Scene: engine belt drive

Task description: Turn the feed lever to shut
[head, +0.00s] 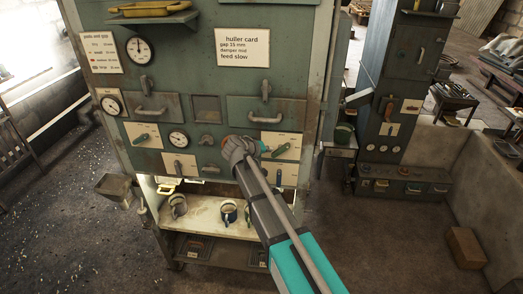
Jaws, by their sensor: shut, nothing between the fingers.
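The green machine panel (195,105) fills the middle of the head view. Small levers sit on pale plates on it: one at the left (144,137), one at the lower middle (179,166) and one at the right (281,149). I cannot read the plate labels, so I cannot tell which is the feed lever. My gripper (239,148) is in front of the panel's lower right, left of the right lever. It is shut and empty. My wrist hides its fingertips and part of the panel behind; I cannot tell whether it touches anything.
A huller card (242,47) above reads gap 15 mm, damper mid, feed slow. Drawer handles (152,112) and round gauges (140,50) surround the levers. A shelf (205,213) with mugs is below. Another cabinet (395,100) stands at the right.

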